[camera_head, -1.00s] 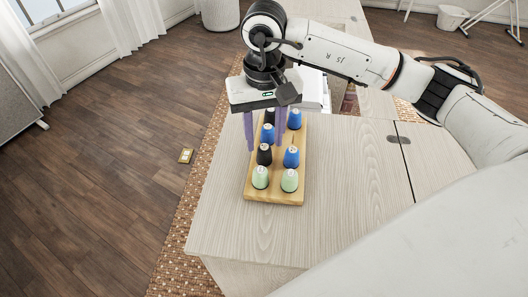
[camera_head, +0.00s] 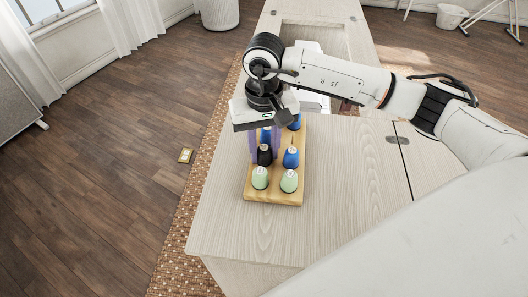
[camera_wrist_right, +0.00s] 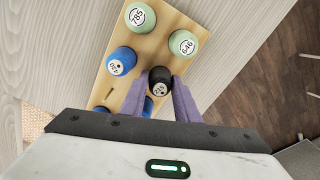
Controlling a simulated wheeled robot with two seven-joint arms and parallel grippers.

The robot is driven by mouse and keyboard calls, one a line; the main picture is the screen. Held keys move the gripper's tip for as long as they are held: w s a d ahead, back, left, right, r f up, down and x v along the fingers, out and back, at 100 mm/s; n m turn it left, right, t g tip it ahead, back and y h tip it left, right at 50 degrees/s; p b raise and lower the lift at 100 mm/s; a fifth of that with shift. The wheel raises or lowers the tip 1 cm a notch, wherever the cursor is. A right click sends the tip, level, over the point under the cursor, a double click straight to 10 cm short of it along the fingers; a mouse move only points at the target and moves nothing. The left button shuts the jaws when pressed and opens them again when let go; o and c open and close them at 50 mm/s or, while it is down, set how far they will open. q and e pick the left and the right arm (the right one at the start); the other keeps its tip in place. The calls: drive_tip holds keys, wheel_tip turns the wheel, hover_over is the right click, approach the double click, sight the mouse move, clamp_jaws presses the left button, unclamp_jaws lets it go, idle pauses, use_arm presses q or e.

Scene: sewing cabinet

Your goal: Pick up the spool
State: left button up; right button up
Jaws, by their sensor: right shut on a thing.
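My right gripper (camera_head: 264,157) points down over a wooden board (camera_head: 274,198) and is shut on a black spool (camera_head: 264,158). In the right wrist view its two purple fingers (camera_wrist_right: 162,88) flank the black spool (camera_wrist_right: 160,76), which has a white label on top. The black spool appears still upright on the board, in the row behind the green spools. My left gripper is not in view.
Two pale green spools (camera_head: 289,181) stand at the board's front. A blue spool (camera_head: 291,157) stands right of the black one. More blue spools are partly hidden by my gripper. The pale wooden tabletop (camera_head: 345,190) is clear to the right.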

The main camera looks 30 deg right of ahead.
sight(264, 150)
drive_tip(key=shift+r, duration=0.15)
wheel_tip(264, 150, up, 8)
drive_tip(key=shift+r, duration=0.9)
drive_tip(key=shift+s, duration=0.1)
